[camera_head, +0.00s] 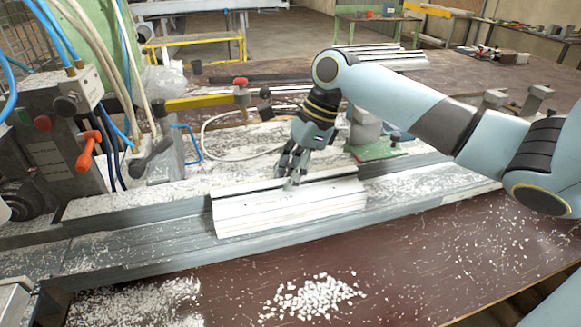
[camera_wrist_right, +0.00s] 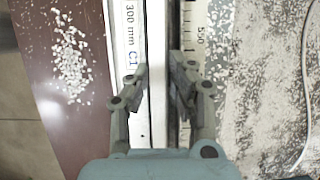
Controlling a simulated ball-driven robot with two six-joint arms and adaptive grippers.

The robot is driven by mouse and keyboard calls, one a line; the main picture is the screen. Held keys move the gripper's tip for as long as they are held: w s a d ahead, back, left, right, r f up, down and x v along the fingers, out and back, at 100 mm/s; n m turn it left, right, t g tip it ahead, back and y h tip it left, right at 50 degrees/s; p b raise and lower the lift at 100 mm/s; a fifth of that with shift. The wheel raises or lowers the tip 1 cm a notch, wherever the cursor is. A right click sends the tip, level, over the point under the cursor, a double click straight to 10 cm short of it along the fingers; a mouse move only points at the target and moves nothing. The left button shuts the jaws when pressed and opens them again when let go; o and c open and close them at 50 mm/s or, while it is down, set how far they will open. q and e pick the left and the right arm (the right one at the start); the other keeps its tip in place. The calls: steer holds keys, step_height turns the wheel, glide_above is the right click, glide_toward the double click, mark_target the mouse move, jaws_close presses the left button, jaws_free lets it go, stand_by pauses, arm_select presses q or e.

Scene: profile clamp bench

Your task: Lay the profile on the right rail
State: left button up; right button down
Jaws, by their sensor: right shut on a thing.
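The white profile (camera_head: 290,210) lies lengthwise along the grey rail at the middle of the bench in the head view. My right gripper (camera_head: 290,183) reaches down to its upper edge, fingers shut on it. In the right wrist view the white profile (camera_wrist_right: 156,50) runs between the two fingertips of the right gripper (camera_wrist_right: 160,72). The grey rail (camera_head: 428,200) extends to the right past the profile's end. Whether the profile's underside touches the rail is hidden. My left gripper is not in view.
A machine with an orange lever (camera_head: 88,150) stands at the left. A green-based clamp (camera_head: 378,150) stands behind the rail on the right. White chips (camera_head: 312,298) lie on the brown bench in front. More profiles (camera_head: 375,55) lie at the back.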

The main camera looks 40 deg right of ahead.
steer(key=c, duration=1.5)
jaws_free()
steer(key=shift+d+f, duration=0.1)
steer(key=shift+f, duration=0.1)
steer(key=shift+c, duration=0.2)
steer(key=o, duration=0.4)
steer(key=shift+w+f, duration=0.1)
steer(key=shift+w, duration=0.15)
steer(key=shift+c, duration=0.2)
steer(key=shift+r, duration=0.2)
steer(key=v, duration=1.3)
steer(key=shift+a, duration=0.2)
